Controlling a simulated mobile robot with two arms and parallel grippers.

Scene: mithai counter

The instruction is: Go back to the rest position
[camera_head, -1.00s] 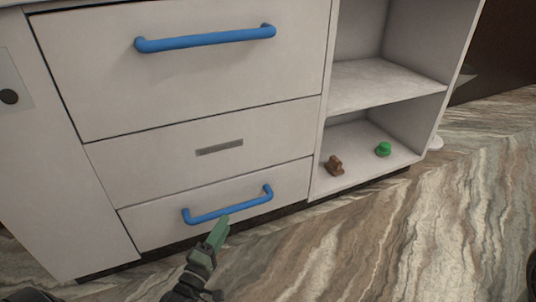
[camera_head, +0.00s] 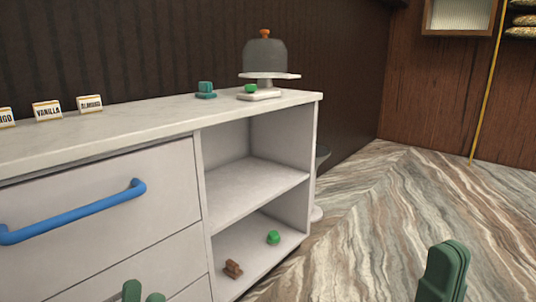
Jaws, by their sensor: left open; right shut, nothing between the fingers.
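My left gripper (camera_head: 143,294) shows at the bottom edge of the head view, in front of the drawers. Its two green fingertips are apart with nothing seen between them. The rest of it is cut off by the frame. My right gripper (camera_head: 444,273) points up at the lower right, over the floor. Its green fingers are together and it holds nothing.
A white counter (camera_head: 98,134) runs along the left, with a blue drawer handle (camera_head: 75,212) and open shelves. A domed cake stand (camera_head: 265,58) stands on top. Brown (camera_head: 233,269) and green (camera_head: 273,237) items sit on the bottom shelf. Striped floor (camera_head: 400,200) is clear at right.

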